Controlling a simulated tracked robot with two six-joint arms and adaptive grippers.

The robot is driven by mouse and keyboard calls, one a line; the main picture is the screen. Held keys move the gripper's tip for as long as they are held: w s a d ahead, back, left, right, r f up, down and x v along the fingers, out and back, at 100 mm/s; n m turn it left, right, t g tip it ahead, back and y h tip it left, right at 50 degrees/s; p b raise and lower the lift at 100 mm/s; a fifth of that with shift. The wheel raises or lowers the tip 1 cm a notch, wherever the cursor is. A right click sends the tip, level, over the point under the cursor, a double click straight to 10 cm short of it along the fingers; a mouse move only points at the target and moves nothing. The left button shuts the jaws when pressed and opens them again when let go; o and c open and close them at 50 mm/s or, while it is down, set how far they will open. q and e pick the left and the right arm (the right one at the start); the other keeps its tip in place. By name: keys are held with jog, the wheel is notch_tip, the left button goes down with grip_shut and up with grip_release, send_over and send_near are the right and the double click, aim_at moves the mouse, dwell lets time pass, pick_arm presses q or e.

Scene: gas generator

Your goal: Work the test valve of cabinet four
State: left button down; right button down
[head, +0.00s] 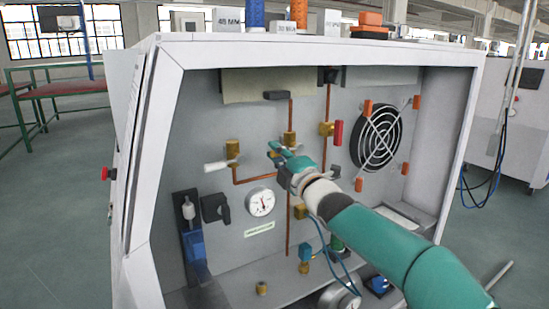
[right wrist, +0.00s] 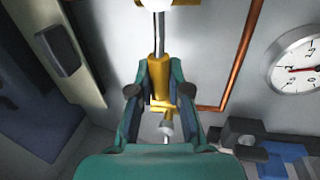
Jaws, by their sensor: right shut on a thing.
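The open grey cabinet (head: 330,48) fills the middle of the head view. My right arm comes in from the right, and its teal gripper (head: 275,150) is at the back panel near a brass valve (head: 289,138) on a copper pipe. In the right wrist view, the gripper (right wrist: 160,90) is shut on a brass valve part (right wrist: 158,72), with a steel rod beyond it and a white end at the top edge. A white-levered brass valve (head: 220,164) is to the left of the gripper in the head view. I cannot tell which valve is the test valve. My left gripper is out of view.
A round gauge (head: 261,201) sits below the gripper. A red-handled valve (head: 338,132) and a fan grille (head: 377,138) are to the right. A black handle (head: 216,208) and a blue part (head: 191,243) are low on the left. The cabinet's side walls bound the space.

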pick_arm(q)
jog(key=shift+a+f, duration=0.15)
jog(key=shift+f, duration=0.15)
pick_arm(e)
jog(key=shift+f+n, duration=0.3)
jog(key=shift+f, duration=0.2)
jog(key=c, duration=1.1)
grip_release()
jog(key=shift+w, duration=0.1)
jog(key=shift+r, duration=0.15)
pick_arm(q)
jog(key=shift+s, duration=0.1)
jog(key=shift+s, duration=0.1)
pick_arm(e)
jog(key=v, duration=1.2)
